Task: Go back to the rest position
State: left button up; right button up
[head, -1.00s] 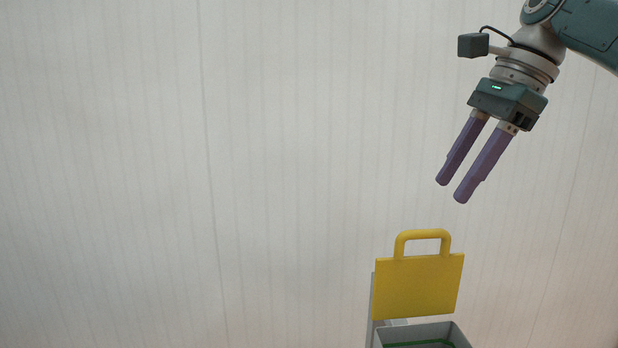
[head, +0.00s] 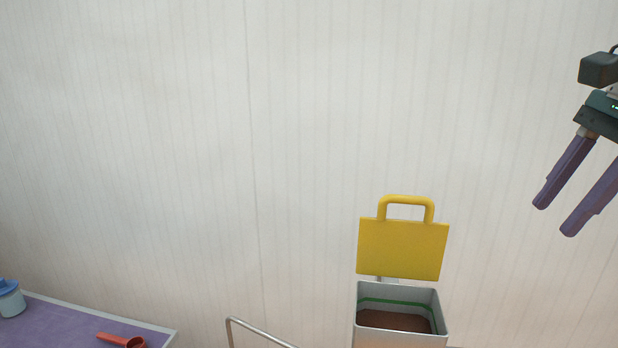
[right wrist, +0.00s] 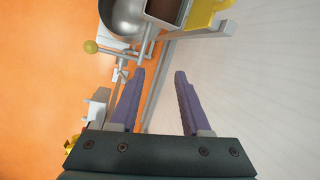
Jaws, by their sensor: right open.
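My right gripper (head: 553,207) is at the right edge of the head view, up in the air in front of the pale wall, partly cut off by the frame. Its two purple fingers are apart with nothing between them. The right wrist view shows the same open, empty fingers (right wrist: 162,75). My left gripper is in neither view.
A grey bin (head: 397,290) with a raised yellow handled lid (head: 403,250) stands below and left of the gripper. A purple-topped table (head: 60,325) at lower left bears a red scoop (head: 122,341) and a blue-lidded jar (head: 11,300). Orange floor (right wrist: 45,60) shows in the wrist view.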

jog(key=s+a+f+n+h+p, duration=0.25)
jog(key=s+a+f+n, duration=0.35)
jog(key=s+f+n, duration=0.5)
jog(key=s+a+r+n+p, duration=0.1)
jog(key=s+a+n, duration=0.2)
jog(key=s, duration=0.5)
jog(key=s+a+n+t+p, duration=0.1)
jog(key=s+a+n, duration=0.3)
jog(key=s, duration=0.4)
jog(key=shift+r+n, duration=0.35)
jog(key=shift+n, duration=0.55)
jog(key=shift+a, duration=0.1)
